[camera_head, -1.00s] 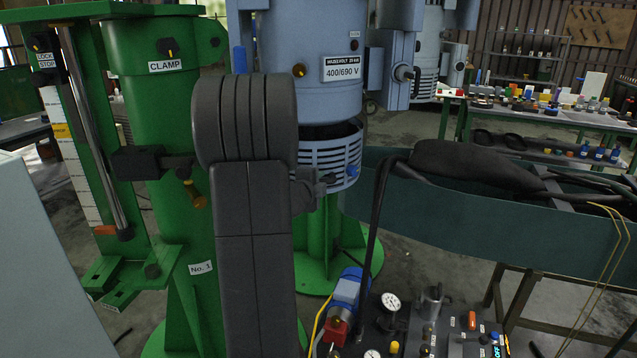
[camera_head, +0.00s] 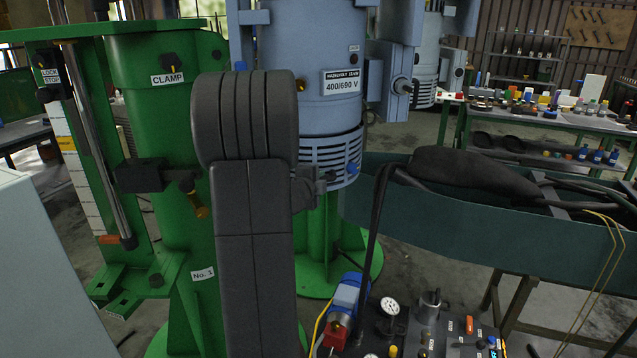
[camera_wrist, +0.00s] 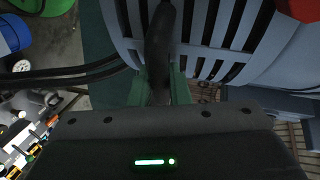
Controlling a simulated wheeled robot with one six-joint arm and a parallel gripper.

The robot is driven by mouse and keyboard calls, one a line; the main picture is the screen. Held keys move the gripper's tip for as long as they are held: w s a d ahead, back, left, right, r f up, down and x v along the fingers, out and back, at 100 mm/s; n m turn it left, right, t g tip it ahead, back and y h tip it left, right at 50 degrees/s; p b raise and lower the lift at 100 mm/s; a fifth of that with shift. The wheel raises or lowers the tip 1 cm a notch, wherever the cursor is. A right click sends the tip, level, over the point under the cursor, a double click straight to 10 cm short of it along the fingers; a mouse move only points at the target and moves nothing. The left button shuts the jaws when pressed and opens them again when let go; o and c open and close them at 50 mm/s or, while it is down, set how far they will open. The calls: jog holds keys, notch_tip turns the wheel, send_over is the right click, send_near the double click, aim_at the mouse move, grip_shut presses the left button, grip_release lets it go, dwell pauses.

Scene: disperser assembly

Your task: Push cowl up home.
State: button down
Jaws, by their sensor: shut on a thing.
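The cowl (camera_head: 340,158) is a light-blue slotted ring at the lower end of the blue motor (camera_head: 325,108). My gripper (camera_head: 308,187) is at the cowl's lower left side, partly hidden behind my dark arm. In the wrist view the cowl's slats (camera_wrist: 215,45) fill the upper middle.
A green clamp stand (camera_head: 150,110) rises close on the left. A teal trough (camera_head: 480,225) with dark cables stands to the right. A panel with gauges (camera_head: 415,335) sits below in front. A cluttered table (camera_head: 560,118) is behind at the right.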

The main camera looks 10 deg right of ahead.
aim_at(325, 158)
notch_tip(325, 158, up, 6)
jog(key=p, duration=0.3)
jog(key=shift+w, duration=0.1)
jog(key=shift+f, duration=0.1)
jog(key=c, duration=1.6)
grip_release()
jog(key=shift+c, duration=0.2)
jog(key=shift+f, duration=0.2)
jog(key=shift+a, duration=0.1)
jog(key=shift+s+a, duration=0.15)
jog(key=shift+s, duration=0.25)
jog(key=v, duration=1.3)
jog(key=shift+b, duration=0.45)
